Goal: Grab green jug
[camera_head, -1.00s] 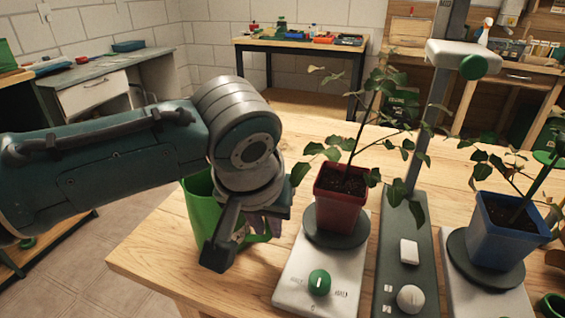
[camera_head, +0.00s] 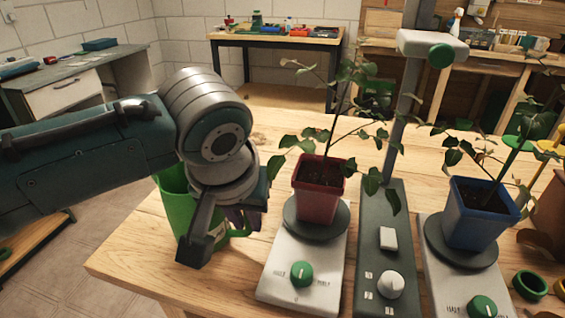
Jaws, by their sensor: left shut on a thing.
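The green jug (camera_head: 176,201) stands at the left end of the wooden table, partly hidden behind my left arm and gripper. Its handle shows at its right side, by the fingers. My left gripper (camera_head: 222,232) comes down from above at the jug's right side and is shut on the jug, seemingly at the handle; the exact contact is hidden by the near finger. My right gripper is not in view.
Right of the jug, a red pot (camera_head: 318,190) with a plant stands on a white dial base (camera_head: 300,270). A grey post base (camera_head: 381,250) and a blue pot (camera_head: 480,213) follow. Green rings (camera_head: 530,284) lie at the right. Bare tabletop (camera_head: 140,262) shows at the front left.

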